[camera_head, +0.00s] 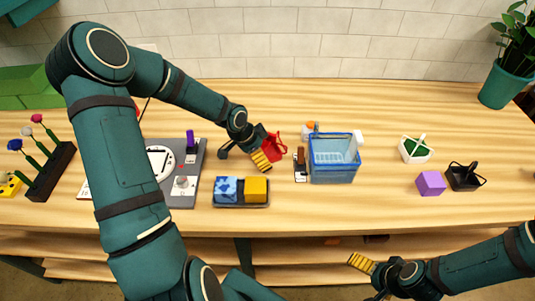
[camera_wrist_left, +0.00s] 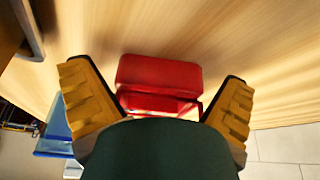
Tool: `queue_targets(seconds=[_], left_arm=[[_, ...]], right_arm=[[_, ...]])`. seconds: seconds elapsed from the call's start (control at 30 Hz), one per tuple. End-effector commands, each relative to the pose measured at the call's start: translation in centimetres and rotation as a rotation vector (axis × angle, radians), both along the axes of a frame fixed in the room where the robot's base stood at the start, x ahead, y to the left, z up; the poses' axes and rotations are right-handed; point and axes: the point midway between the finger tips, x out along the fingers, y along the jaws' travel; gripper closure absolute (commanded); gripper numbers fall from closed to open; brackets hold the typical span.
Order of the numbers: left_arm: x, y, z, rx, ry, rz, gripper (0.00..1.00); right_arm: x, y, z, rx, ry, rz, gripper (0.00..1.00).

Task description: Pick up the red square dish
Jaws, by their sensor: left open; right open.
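The red square dish (camera_head: 275,145) sits on the wooden table, partly hidden behind my left gripper (camera_head: 244,157). In the left wrist view the dish (camera_wrist_left: 160,75) lies between the two yellow-padded fingers, with a gap on each side. Its lower part is hidden by the dark gripper body. My left gripper (camera_wrist_left: 155,85) is open and holds nothing. My right gripper (camera_head: 360,275) is open and empty in front of the table's front edge, low at the right.
A blue basket (camera_head: 333,175) stands right of the dish. A tray (camera_head: 241,206) with blue and yellow blocks is in front. A grey board (camera_head: 189,195) lies left. A purple cube (camera_head: 430,183), black basket (camera_head: 464,178) and white basket (camera_head: 415,158) stand right, with bare table between.

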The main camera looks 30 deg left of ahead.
Motion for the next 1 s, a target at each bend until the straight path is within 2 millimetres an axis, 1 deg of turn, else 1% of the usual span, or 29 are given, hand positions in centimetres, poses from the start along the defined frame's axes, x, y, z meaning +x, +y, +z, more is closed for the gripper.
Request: queue_targets(seconds=[0.17,0.2,0.27,0.3,0.33,0.37,0.77,0.87,1.0], left_arm=[[0.0,0.0,0.1,0.000,-0.001,0.000,0.00],[0.0,0.0,0.1,0.000,-0.001,0.000,0.14],[0.0,0.0,0.1,0.000,-0.001,0.000,0.35],[0.0,0.0,0.1,0.000,-0.001,0.000,0.49],[0.0,0.0,0.1,0.000,-0.001,0.000,0.60],[0.0,0.0,0.1,0.000,-0.001,0.000,0.64],[0.1,0.0,0.4,0.001,-0.003,0.000,0.65],[0.1,0.1,1.5,0.002,-0.006,0.000,0.65],[0.1,0.1,4.1,0.003,-0.006,0.001,0.66]], right_arm=[[0.0,0.0,0.1,0.000,0.000,0.000,0.00],[0.0,0.0,0.1,0.000,0.000,0.000,0.00],[0.0,0.0,0.1,0.000,0.000,0.000,0.00],[0.0,0.0,0.1,0.000,0.000,0.000,0.00],[0.0,0.0,0.1,0.000,0.000,0.000,0.00],[0.0,0.0,0.1,0.000,0.000,0.000,0.00],[0.0,0.0,0.1,0.000,-0.001,0.000,0.00],[0.1,0.0,0.5,0.000,-0.003,-0.001,0.00],[0.3,0.0,1.2,-0.001,-0.007,-0.005,0.00]])
